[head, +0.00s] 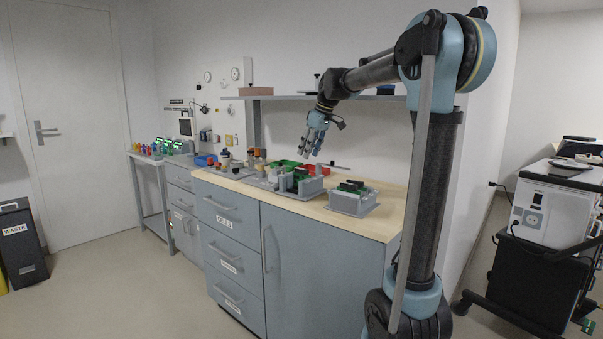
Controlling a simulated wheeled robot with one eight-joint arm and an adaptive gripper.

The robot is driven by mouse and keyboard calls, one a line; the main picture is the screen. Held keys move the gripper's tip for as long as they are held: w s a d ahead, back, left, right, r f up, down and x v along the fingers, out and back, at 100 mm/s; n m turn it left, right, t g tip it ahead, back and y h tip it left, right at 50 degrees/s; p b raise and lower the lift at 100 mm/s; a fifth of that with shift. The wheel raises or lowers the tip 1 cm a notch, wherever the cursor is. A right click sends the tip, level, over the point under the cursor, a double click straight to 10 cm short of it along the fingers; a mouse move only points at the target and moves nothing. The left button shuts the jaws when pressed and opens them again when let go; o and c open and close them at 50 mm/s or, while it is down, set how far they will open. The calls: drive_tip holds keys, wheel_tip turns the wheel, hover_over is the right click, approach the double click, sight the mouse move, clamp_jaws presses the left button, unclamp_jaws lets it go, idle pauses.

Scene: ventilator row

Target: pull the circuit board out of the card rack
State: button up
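Two grey holders with green boards standing in them are on the counter: one at the right (352,203) and one left of it (299,184). I cannot tell for sure which is the card rack. Green circuit boards (352,186) stick up from the right holder; their slots are too small to make out. My gripper (311,153) hangs above the counter, fingers downward, above and left of the right holder and apart from both holders. Its fingers look spread, with nothing visible between them.
The counter (385,225) has bare room at its right front. A wall shelf (285,97) runs behind my arm. A wheeled machine (545,212) stands at the right.

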sight(301, 169)
drive_tip(key=x, duration=0.9)
drive_tip(key=shift+w+a+f, duration=0.1)
drive_tip(key=shift+w+f, duration=0.05)
drive_tip(key=shift+f, duration=0.15)
drive_tip(key=shift+c, duration=0.5)
clamp_jaws()
drive_tip(key=c, duration=0.7)
unclamp_jaws()
drive_tip(key=shift+c, duration=0.2)
drive_tip(key=shift+r, duration=0.1)
clamp_jaws()
drive_tip(key=shift+r, duration=4.15)
